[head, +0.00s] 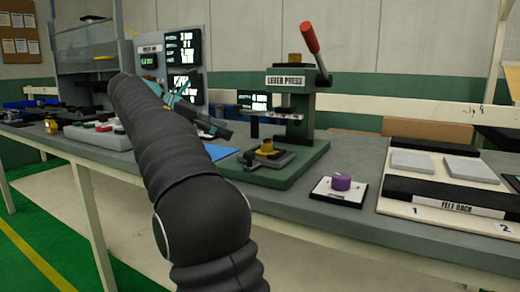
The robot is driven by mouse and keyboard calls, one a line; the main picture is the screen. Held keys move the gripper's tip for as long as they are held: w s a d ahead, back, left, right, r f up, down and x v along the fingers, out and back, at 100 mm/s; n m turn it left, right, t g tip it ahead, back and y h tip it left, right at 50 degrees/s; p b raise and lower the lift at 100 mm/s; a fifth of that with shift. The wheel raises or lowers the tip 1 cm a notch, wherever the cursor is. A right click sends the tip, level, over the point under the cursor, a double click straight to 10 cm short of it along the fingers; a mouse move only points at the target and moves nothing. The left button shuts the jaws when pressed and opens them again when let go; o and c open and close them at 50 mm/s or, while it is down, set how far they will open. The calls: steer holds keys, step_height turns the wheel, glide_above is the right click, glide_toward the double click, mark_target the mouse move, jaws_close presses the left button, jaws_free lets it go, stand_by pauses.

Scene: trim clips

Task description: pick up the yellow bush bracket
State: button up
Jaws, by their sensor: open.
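A yellow part that looks like the bush bracket (266,148) sits on the dark fixture at the base of the green lever press (297,105). A smaller yellow piece (51,127) stands at the far left of the bench; it is too small to identify. My gripper (222,131) is beyond my dark arm, left of the press and apart from the yellow part on it. It is open, and I see nothing between its fingers. My arm hides part of it.
A purple knob (341,181) on a small panel stands right of the press. The felt rack (445,205) with grey pads lies farther right. A blue mat (220,152) lies below my gripper. Display panels (183,50) stand behind. The grey bench (360,225) is clear along its front edge.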

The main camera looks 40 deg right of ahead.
mark_target(266, 140)
steer(key=shift+g, duration=0.7)
steer(key=b+x, duration=0.1)
steer(key=x, duration=0.1)
steer(key=b+x, duration=0.1)
steer(key=x, duration=0.5)
steer(key=shift+w+d+r+b, duration=0.35)
steer(key=shift+w+r+b, duration=0.05)
steer(key=shift+w+r, duration=0.05)
steer(key=shift+w+b+x, duration=0.15)
steer(key=shift+b+x, duration=0.3)
steer(key=shift+x, duration=0.9)
steer(key=shift+w+b+x, duration=0.15)
steer(key=shift+b+x, duration=0.25)
steer(key=shift+x, duration=0.95)
steer(key=shift+d+r, duration=0.1)
jaws_close()
